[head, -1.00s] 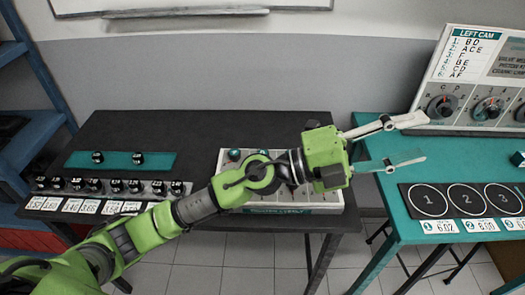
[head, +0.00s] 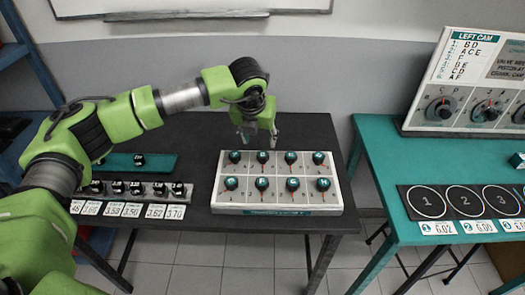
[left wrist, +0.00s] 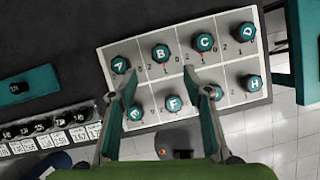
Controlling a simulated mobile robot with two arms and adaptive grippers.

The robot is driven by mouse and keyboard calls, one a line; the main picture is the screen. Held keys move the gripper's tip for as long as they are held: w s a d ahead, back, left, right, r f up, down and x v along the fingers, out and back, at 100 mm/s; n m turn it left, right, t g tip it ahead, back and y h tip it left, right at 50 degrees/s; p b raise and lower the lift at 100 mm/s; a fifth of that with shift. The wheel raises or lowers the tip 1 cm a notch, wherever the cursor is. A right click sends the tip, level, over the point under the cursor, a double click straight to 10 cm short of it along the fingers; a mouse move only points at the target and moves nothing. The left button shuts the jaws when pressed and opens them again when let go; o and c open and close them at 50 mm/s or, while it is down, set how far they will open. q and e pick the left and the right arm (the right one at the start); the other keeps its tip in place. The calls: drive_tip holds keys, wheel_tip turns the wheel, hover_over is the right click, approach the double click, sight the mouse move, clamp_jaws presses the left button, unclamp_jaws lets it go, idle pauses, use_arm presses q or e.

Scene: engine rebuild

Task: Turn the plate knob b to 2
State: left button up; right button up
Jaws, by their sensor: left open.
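The plate (head: 277,209) is a light panel with two rows of dark teal-capped knobs, lying on the black table. Knob B (left wrist: 160,53) is second from left in the far row, lettered in the left wrist view; it also shows in the head view (head: 262,157). Small numbers surround it, but I cannot read its setting surely. My left gripper (head: 258,136) is open and empty, pointing down above the plate's far edge. In the left wrist view its two fingers (left wrist: 152,88) spread over the plate, apart from knob B. My right gripper is not in view.
A row of black knobs with number cards (head: 124,210) and a teal strip (head: 160,163) lie left on the black table. A teal table (head: 378,178) at right bears the LEFT CAM panel (head: 455,100) and numbered circles (head: 430,200). A wall stands behind.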

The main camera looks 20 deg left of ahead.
sight(263, 155)
use_arm(q)
drive_tip(key=p+x, duration=0.2)
drive_tip(key=x, duration=0.7)
drive_tip(key=shift+d+f+p, duration=0.1)
drive_tip(key=shift+f+p, duration=0.15)
drive_tip(key=shift+p, duration=0.1)
drive_tip(key=shift+w+f, duration=0.25)
drive_tip(key=shift+f, duration=0.25)
drive_tip(key=c, duration=1.1)
